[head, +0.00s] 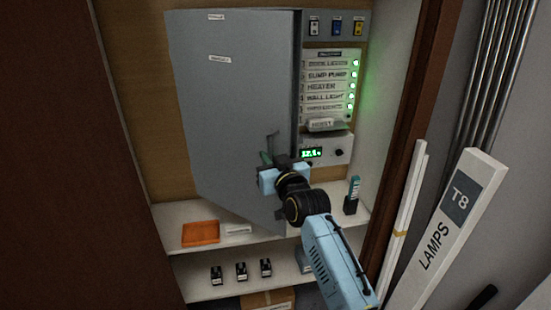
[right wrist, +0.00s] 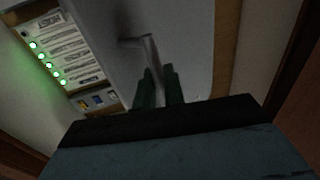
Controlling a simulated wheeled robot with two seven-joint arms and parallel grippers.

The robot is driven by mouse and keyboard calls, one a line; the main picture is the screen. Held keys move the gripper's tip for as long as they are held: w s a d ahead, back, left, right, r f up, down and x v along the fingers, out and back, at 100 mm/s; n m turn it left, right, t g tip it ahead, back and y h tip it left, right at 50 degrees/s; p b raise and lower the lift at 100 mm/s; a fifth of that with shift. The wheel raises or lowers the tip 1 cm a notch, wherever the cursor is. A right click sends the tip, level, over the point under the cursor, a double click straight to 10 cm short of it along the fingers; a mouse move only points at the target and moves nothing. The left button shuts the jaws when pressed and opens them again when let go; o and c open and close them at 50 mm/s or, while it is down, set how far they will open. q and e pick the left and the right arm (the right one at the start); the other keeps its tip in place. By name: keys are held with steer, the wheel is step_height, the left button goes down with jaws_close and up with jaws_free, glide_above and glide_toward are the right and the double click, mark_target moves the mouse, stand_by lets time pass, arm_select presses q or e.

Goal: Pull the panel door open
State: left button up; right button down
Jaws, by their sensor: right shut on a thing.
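In the right wrist view the green fingertips (right wrist: 157,88) close around the handle (right wrist: 148,50), against the grey door face (right wrist: 190,40). My left gripper is not in view.
Labelled breakers with green lights (head: 330,85) fill the panel's right part. Below, a shelf holds an orange tray (head: 201,233); black items (head: 241,271) stand on the lower shelf. A long T8 lamps box (head: 450,220) leans at the right.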

steer(key=shift+r, duration=0.1)
steer(key=c, duration=1.6)
jaws_free()
steer(key=shift+a, duration=0.15)
steer(key=shift+c, duration=0.2)
steer(key=b+v, duration=0.1)
steer(key=v, duration=1.2)
steer(key=shift+s, duration=0.15)
